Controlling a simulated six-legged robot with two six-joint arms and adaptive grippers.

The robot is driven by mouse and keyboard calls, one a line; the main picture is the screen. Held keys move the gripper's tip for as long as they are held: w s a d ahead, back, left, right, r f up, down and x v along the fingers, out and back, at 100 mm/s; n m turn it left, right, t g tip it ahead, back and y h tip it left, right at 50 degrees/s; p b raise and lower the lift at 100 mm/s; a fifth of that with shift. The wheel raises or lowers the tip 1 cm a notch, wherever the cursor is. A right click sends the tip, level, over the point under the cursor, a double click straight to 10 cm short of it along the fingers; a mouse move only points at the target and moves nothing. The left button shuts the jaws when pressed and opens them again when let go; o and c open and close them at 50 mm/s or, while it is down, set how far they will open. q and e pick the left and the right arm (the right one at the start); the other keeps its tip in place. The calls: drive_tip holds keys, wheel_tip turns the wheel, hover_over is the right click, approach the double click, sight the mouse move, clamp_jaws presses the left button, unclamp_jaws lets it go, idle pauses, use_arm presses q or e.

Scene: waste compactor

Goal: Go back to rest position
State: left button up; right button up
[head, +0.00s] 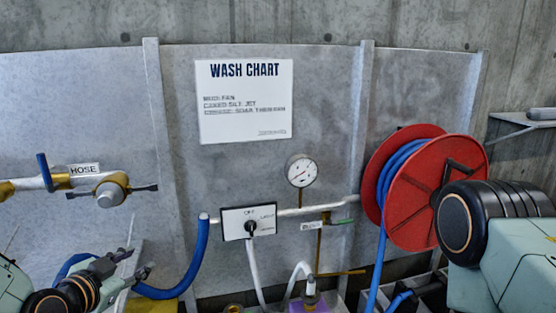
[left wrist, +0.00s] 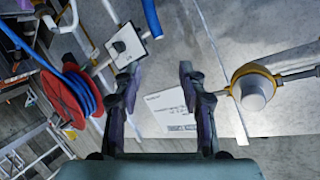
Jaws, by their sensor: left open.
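My left gripper (head: 137,262) is at the lower left of the head view, in front of the grey panel wall (head: 260,170). Its dark fingers stand apart. In the left wrist view the gripper (left wrist: 158,75) is open with nothing between its fingers. My right arm shows at the right edge of the head view, but its gripper is out of the picture.
A valve (head: 110,193) on a pipe labelled HOSE is above my left gripper. A switch box (head: 248,221), a gauge (head: 300,171), and a red reel (head: 436,195) with blue hose line the wall. A blue hose (head: 198,262) hangs close to the left gripper.

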use_arm(q)
drive_tip(key=s+d+f+n+g+b, duration=0.35)
drive_tip(key=s+f, duration=0.35)
drive_tip(key=f, duration=0.4)
drive_tip(key=s+d+f+n+g+b, duration=0.2)
drive_tip(key=s+f+n+g, duration=0.2)
drive_tip(key=s+f, duration=0.55)
drive_tip(key=s+d+f+g+y+b, duration=0.1)
drive_tip(key=s+f+g+b, duration=0.5)
drive_tip(key=s+f, duration=1.1)
drive_tip(key=s+y, duration=0.1)
drive_tip(key=s, duration=0.1)
drive_tip(key=shift+s+d+f, duration=0.2)
drive_tip(key=shift+s+f, duration=0.1)
drive_tip(key=shift+f, duration=0.05)
